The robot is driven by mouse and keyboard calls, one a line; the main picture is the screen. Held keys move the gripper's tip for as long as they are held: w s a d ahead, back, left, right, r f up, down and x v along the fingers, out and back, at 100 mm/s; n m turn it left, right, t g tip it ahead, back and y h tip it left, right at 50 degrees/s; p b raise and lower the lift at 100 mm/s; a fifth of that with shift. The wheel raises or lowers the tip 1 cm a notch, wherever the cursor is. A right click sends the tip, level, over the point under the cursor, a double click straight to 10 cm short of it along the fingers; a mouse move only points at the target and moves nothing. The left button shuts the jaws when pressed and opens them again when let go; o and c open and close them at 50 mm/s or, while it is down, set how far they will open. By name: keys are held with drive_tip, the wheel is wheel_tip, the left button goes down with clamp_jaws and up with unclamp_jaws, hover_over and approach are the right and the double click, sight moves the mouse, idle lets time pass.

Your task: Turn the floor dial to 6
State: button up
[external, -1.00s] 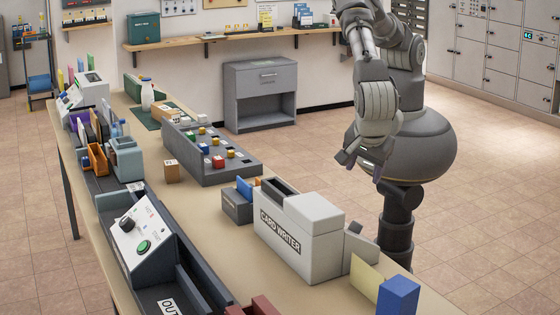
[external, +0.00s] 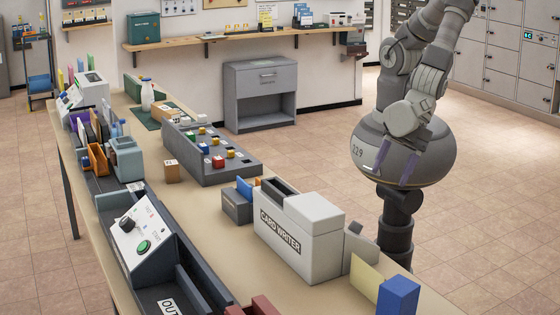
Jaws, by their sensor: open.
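A black knob (external: 127,223) sits on the sloped white face of a dark control box (external: 140,250) at the front left of the table, above a round green button (external: 144,246). It looks like the dial, but its markings are too small to read. My gripper (external: 397,168) hangs fingers down in front of my round body, right of the table. Its two purple-grey fingers are apart, with nothing between them. It is well away from the knob and touches nothing.
A white card writer (external: 300,237) and a blue block (external: 398,296) stand along the table's near right side. A grey tray with coloured knobs (external: 211,152) is behind. An orange holder (external: 97,160) stands at left. Open floor lies at right.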

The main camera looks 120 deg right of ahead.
drive_tip(key=s+d+r+n+g+h, duration=0.1)
drive_tip(key=s+d+n+h, duration=0.1)
drive_tip(key=d+n, duration=0.15)
drive_tip(key=s+d+r+n+h, duration=0.1)
drive_tip(key=s+d+n, duration=0.1)
drive_tip(key=d, duration=0.3)
approach(358, 223)
drive_tip(key=f, duration=0.1)
drive_tip(key=shift+m, duration=0.35)
drive_tip(key=x, duration=0.2)
drive_tip(key=b+x, duration=0.1)
drive_tip(key=x, duration=0.2)
drive_tip(key=b+x, duration=0.1)
drive_tip(key=x, duration=0.2)
drive_tip(key=shift+s+d, duration=0.1)
drive_tip(key=shift+d, duration=0.15)
drive_tip(key=shift+r, duration=0.1)
drive_tip(key=shift+c, duration=0.5)
